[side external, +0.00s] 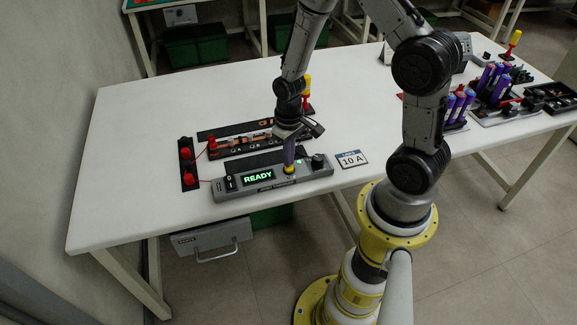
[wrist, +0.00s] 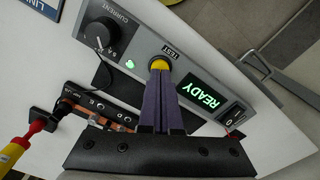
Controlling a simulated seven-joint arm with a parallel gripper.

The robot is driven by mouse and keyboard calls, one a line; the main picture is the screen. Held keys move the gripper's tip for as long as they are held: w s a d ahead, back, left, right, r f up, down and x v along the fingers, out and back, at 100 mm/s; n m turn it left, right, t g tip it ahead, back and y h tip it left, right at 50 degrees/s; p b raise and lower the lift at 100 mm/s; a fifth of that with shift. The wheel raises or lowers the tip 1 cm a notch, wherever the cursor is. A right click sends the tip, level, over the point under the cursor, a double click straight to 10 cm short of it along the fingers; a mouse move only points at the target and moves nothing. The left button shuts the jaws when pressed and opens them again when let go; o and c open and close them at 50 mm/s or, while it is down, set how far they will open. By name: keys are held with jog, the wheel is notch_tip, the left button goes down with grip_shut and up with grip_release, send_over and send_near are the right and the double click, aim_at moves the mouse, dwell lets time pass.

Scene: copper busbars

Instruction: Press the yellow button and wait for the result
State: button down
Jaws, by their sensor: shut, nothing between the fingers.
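The grey tester (side external: 243,189) lies near the table's front edge, its green display (side external: 258,177) reading READY. The display also reads READY in the wrist view (wrist: 206,93). The yellow button (wrist: 160,64) sits below the word TEST, partly hidden by my fingertips; it also shows in the side view (side external: 289,171). My gripper (side external: 289,164) points down over the button, its purple fingers shut with nothing between them. In the wrist view my fingertips (wrist: 161,76) overlap the button's edge; I cannot tell whether they touch or press it.
A black current knob (wrist: 100,33) and a lit green lamp (wrist: 130,64) are beside the button. A rocker switch (side external: 230,183) is at the tester's left end. Copper busbars (side external: 238,141) lie behind, with red clamps (side external: 186,153) to the left. A "10 A" card (side external: 351,159) lies right.

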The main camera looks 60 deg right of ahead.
jog(key=shift+f, duration=0.65)
notch_tip(320, 180, up, 8)
dwell(1.2)
notch_tip(320, 180, up, 7)
jog(key=t, duration=0.2)
send_over(279, 172)
jog(key=s+a+r+n+t, duration=0.1)
jog(key=s+a+r+t, duration=0.1)
jog(key=r, duration=0.3)
jog(key=s+a+r+n+t, duration=0.1)
jog(key=s+a+r, duration=0.1)
jog(key=r, duration=0.4)
jog(key=s+a+r+n, duration=0.1)
jog(key=s+a+r, duration=0.1)
jog(key=s, duration=0.9)
jog(key=shift+s+r+t, duration=0.25)
jog(key=shift+s+t, duration=0.05)
jog(key=shift+s, duration=0.1)
dwell(2.5)
